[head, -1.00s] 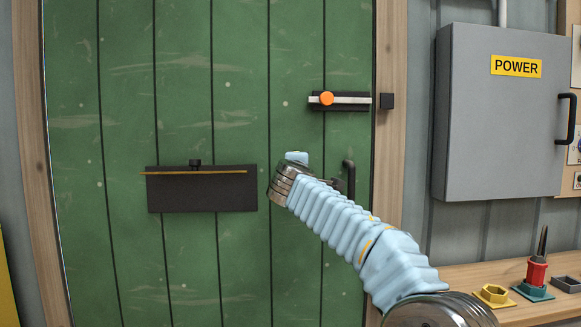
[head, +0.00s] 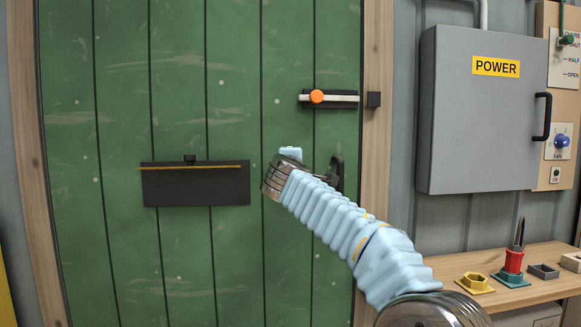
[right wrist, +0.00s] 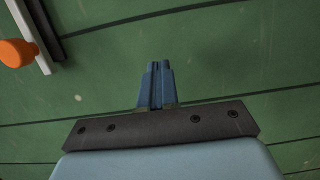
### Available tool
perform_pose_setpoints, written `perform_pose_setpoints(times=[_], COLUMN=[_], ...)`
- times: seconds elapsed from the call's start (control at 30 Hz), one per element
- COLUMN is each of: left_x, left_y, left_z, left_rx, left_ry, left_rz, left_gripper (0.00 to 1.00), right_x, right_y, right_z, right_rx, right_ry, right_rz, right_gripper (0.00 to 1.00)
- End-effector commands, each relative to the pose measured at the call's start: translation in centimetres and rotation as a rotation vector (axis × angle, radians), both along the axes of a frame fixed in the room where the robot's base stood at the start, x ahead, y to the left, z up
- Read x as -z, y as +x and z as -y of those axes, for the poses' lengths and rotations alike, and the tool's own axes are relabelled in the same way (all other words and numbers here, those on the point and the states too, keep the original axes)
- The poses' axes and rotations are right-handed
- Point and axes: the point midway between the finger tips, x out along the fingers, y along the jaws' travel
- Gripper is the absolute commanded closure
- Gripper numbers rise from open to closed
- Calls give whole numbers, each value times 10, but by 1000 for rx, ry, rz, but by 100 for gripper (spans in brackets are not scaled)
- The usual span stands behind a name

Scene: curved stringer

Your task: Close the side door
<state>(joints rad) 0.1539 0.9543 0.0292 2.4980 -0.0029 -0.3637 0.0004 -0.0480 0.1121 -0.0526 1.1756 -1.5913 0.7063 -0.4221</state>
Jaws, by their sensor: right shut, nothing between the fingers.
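The green plank door (head: 180,250) fills the left and middle of the head view and looks flush, or nearly so, with its wooden frame. A slide bolt with an orange knob (head: 317,96) is on its upper right, its pale bar (head: 343,98) ending short of the black keeper block (head: 373,99) on the frame. A dark door handle (head: 337,170) is partly hidden behind my right arm. My right gripper (right wrist: 157,66) is shut and empty, pointing at the green boards; contact cannot be told. My left gripper is out of view.
A black plate (head: 195,188) is fixed to the door. To the right are a grey POWER box (head: 475,130), a control panel (head: 560,150) and a wooden bench (head: 455,262) holding a red-handled tool (head: 514,262) and coloured holders. A yellow thing shows at the lower left edge.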

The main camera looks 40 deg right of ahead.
Motion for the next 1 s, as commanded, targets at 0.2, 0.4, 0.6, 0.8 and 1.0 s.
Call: perform_pose_setpoints(times=[0.2,0.4,0.6,0.8,1.0], left_x=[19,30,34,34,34], left_y=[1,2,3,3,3], left_z=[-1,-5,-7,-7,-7], left_rx=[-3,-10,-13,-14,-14], left_ry=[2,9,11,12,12], left_rz=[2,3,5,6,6], left_gripper=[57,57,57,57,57], right_x=[5,5,3,3,22], right_y=[-32,-63,-83,-86,-68], right_z=[-21,-40,-52,-54,-64], right_rx=[-4,-5,-4,-4,-40], right_ry=[3,3,3,3,22], right_rz=[1,1,0,-1,-34], right_gripper=[100,100,100,100,100])
